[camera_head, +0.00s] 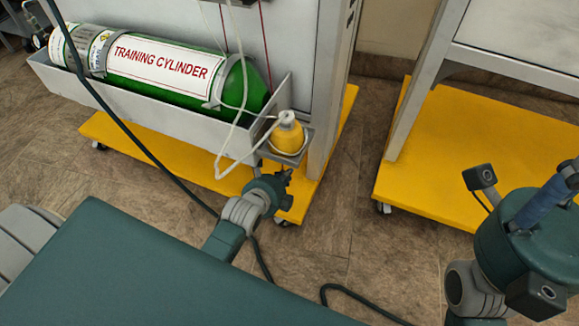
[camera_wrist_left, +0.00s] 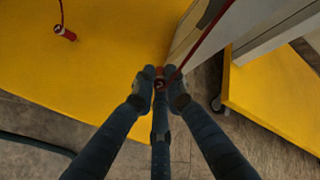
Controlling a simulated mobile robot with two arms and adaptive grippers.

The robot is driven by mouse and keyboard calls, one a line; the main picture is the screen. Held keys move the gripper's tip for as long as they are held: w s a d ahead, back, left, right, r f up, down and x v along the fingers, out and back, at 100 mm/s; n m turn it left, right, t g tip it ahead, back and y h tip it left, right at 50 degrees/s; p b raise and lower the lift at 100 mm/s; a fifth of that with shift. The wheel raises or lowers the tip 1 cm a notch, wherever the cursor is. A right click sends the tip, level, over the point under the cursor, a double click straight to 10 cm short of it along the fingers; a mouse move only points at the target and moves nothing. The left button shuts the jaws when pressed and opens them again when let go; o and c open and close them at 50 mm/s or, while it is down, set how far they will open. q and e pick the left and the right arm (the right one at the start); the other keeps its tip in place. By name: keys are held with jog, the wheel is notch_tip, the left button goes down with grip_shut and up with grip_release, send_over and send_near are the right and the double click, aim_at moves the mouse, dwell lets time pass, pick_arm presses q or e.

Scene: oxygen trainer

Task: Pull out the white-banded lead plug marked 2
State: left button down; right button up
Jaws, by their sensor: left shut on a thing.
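My left gripper (camera_wrist_left: 160,80) is shut on a small red plug (camera_wrist_left: 160,85) in the left wrist view. A dark red lead (camera_wrist_left: 205,45) runs from beside the fingertips up to the right. The fingers cover most of the held plug, so I cannot read a number or make out its band. Another red plug (camera_wrist_left: 65,33) with a pale band hangs apart at the upper left, over the yellow base. In the head view my left gripper (camera_head: 282,180) is just below the yellow bottle's bracket. My right wrist is at the right edge; its fingers are not clear.
A green training cylinder (camera_head: 160,70) lies in a grey trough (camera_head: 150,112) on the panel. A yellow bottle (camera_head: 287,135) with a white tube sits on a small bracket. A second stand on a yellow base (camera_head: 440,150) is to the right. Bare floor (camera_head: 345,200) lies between the bases.

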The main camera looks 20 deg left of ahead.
pick_arm(q)
jog(key=shift+w, duration=0.25)
jog(key=c, duration=1.7)
grip_release()
